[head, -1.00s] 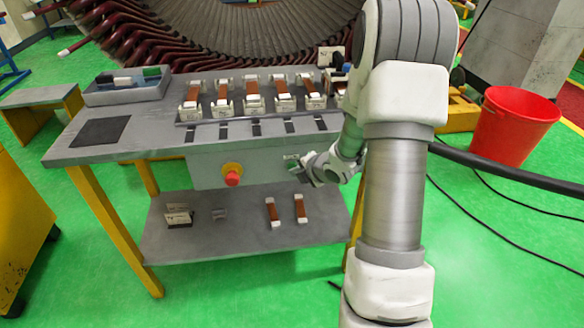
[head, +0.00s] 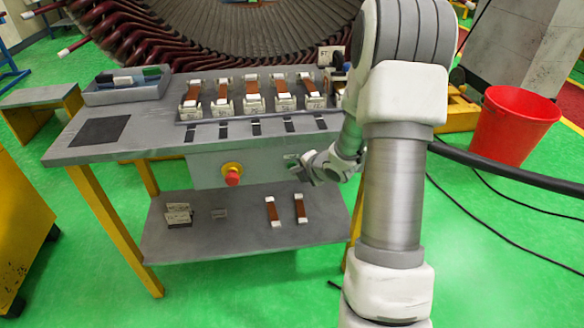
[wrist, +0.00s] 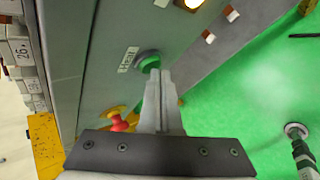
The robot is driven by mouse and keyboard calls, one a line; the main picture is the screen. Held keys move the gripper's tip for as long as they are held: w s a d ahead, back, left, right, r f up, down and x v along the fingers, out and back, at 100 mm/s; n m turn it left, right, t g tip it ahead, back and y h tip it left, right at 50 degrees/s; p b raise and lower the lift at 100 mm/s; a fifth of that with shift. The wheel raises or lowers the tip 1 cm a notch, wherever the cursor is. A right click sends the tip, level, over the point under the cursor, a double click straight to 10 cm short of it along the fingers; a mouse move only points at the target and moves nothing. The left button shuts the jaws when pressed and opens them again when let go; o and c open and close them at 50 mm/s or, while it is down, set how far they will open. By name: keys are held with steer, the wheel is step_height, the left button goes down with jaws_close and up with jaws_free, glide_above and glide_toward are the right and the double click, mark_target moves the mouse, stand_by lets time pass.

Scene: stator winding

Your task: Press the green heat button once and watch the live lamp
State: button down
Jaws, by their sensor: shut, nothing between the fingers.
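The green heat button (wrist: 149,62) sits on the grey panel beside a white label (wrist: 128,59) in the wrist view. My gripper (wrist: 158,74) is shut and empty, its fingertips right at the lower edge of the button. I cannot tell whether they touch or press it. In the head view my gripper (head: 297,166) is at the bench's front panel and hides the button.
A red stop knob on a yellow base (wrist: 118,120) is on the same panel; the head view shows it (head: 232,176) left of my gripper. Coil pieces (head: 252,93) stand in a row on the bench. A lower shelf (head: 240,238) holds loose pieces. A red bucket (head: 512,125) stands right.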

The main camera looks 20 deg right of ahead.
steer(key=shift+s+a, duration=0.15)
steer(key=shift+s, duration=0.4)
steer(key=s+b, duration=0.1)
steer(key=s, duration=0.1)
steer(key=s+a+b, duration=0.1)
steer(key=s, duration=0.1)
steer(key=shift+s+a, duration=0.2)
steer(key=shift+s, duration=0.2)
stand_by(0.6)
